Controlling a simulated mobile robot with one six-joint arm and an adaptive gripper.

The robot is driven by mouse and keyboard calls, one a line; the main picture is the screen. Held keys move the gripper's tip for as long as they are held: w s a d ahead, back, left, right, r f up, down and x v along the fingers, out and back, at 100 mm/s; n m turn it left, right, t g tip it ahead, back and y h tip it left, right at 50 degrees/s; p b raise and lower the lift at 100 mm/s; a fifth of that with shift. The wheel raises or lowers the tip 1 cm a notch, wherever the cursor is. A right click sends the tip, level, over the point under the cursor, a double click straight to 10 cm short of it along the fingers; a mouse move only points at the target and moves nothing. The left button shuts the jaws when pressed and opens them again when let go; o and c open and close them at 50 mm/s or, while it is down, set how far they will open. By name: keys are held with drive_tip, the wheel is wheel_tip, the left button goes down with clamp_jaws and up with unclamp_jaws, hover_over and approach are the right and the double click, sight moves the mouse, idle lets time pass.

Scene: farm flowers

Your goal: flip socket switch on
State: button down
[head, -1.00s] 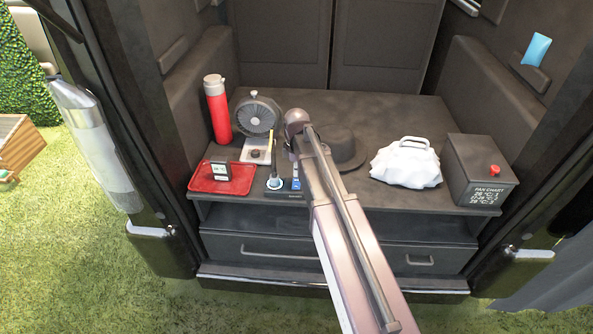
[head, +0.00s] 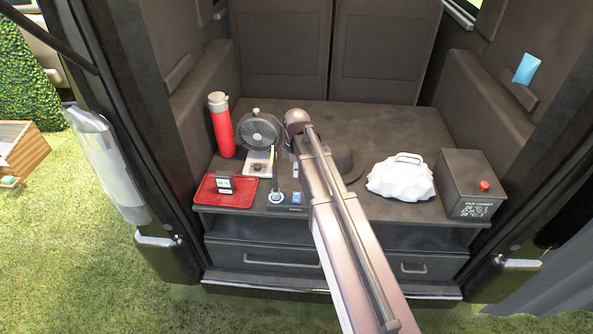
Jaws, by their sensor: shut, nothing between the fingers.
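A dark socket strip (head: 286,209) lies at the front edge of the van's shelf, left of my arm. A plug (head: 276,197) with a black cable stands upright in its left part. A small blue switch (head: 296,198) shows on its right part; its on or off position is too small to tell. My gripper (head: 294,166) is shut and empty, largely hidden beside my arm's end, above and behind the strip. I cannot tell whether it touches anything.
A fan (head: 260,132) stands behind the strip, with a red bottle (head: 222,128) to its left. A red tray (head: 218,200) holds a small display (head: 224,182). A dark hat (head: 347,160), white bundle (head: 400,178) and dark box (head: 470,182) stand to the right.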

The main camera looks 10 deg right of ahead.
drive_tip(key=shift+s+r+p, duration=0.1)
drive_tip(key=shift+r+p, duration=0.55)
drive_tip(key=shift+r, duration=0.25)
drive_tip(key=s+d+m, duration=0.2)
drive_tip(key=s+m, duration=1.2)
drive_tip(key=s, duration=0.2)
drive_tip(key=shift+r+m+t, duration=0.2)
drive_tip(key=shift+m+t, duration=0.2)
idle(0.8)
